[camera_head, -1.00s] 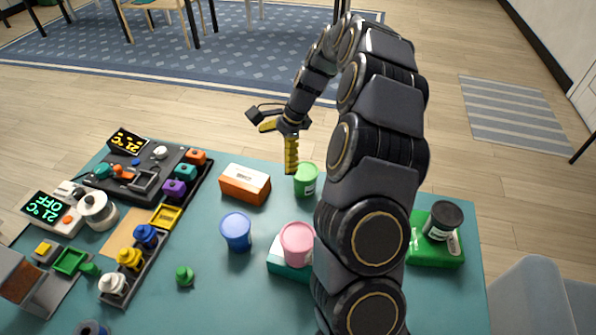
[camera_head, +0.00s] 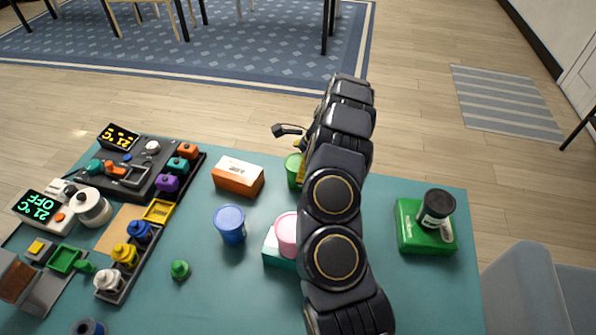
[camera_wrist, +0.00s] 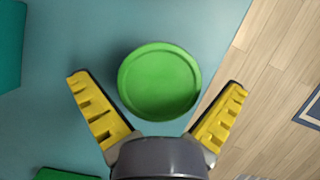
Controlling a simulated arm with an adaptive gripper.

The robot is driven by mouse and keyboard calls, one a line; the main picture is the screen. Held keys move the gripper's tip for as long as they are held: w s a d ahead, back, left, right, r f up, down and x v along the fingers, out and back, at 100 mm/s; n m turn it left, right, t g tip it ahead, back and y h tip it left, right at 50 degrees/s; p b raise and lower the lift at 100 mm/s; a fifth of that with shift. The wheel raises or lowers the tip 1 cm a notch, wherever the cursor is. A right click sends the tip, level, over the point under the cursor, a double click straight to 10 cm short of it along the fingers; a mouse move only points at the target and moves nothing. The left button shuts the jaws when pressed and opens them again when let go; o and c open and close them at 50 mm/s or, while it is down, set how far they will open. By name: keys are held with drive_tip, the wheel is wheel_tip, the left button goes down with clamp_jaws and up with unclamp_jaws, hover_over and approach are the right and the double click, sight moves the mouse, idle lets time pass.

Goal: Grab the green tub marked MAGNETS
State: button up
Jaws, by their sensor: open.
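The green tub (camera_head: 292,171) stands at the far edge of the teal table, partly hidden behind my arm in the head view. The wrist view shows its round green lid (camera_wrist: 160,82) from above; no MAGNETS label can be read. My gripper (camera_wrist: 158,92) is open, with its yellow fingers on either side of the near part of the tub and gaps between them and it. In the head view my gripper is mostly hidden behind my arm.
An orange and white box (camera_head: 238,177) stands left of the tub. A blue tub (camera_head: 230,225) and a pink tub (camera_head: 286,232) on a teal box stand nearer. A black-lidded jar (camera_head: 436,208) rests on a green box (camera_head: 411,238) at right. The table's edge lies close to the tub.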

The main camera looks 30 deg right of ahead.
drive_tip(key=shift+w+a+f, duration=0.1)
drive_tip(key=shift+a+f, duration=0.15)
drive_tip(key=shift+f, duration=0.45)
drive_tip(key=c, duration=0.9)
drive_tip(key=shift+r, duration=0.1)
